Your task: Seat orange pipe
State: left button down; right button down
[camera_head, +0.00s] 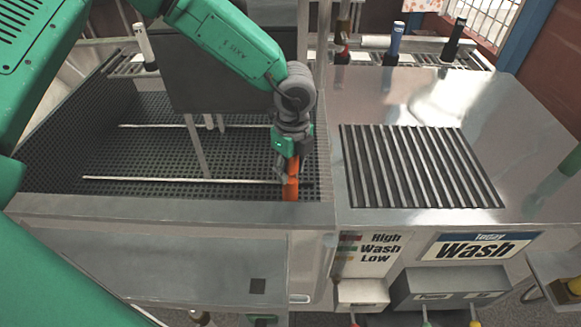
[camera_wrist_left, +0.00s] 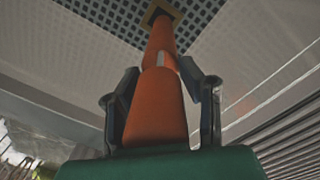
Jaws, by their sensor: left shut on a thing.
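The orange pipe (camera_head: 291,188) stands roughly upright at the front right corner of the dark perforated grid in the head view. My left gripper (camera_head: 288,165) is shut around its upper part. In the left wrist view the pipe (camera_wrist_left: 155,108) runs between the two dark fingers of my left gripper (camera_wrist_left: 163,95). Its far, narrower end meets a small brownish square frame (camera_wrist_left: 173,8) in the grid. I cannot tell how deep the end sits in it.
The perforated basin (camera_head: 100,185) has pale rails across it and a dark upright panel (camera_head: 215,80) behind. A metal counter (camera_head: 480,110) with a slatted grate (camera_head: 420,165) lies to the right. Several coloured handles stand along the back. Washer panels with labels are below the front edge.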

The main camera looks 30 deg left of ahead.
pick_arm(q)
jog(key=shift+a+f, duration=0.1)
jog(key=shift+f, duration=0.15)
jog(key=shift+a+r, duration=0.15)
jog(key=shift+a, duration=0.2)
jog(key=shift+r+p, duration=0.15)
jog(key=shift+p, duration=0.3)
jog(key=shift+d, duration=0.15)
pick_arm(e)
jog(key=shift+a+r, duration=0.35)
jog(key=shift+r, duration=0.15)
pick_arm(q)
jog(key=shift+d, duration=0.15)
pick_arm(e)
jog(key=shift+d+f, duration=0.1)
jog(key=shift+d, duration=0.15)
pick_arm(q)
jog(key=shift+a, duration=0.2)
pick_arm(e)
jog(key=shift+a, duration=0.15)
pick_arm(q)
jog(key=shift+a+p, duration=0.3)
jog(key=shift+p, duration=0.05)
pick_arm(e)
jog(key=shift+r, duration=0.4)
pick_arm(q)
jog(key=shift+d, duration=0.15)
jog(key=shift+p, duration=0.5)
pick_arm(e)
jog(key=shift+r, duration=0.45)
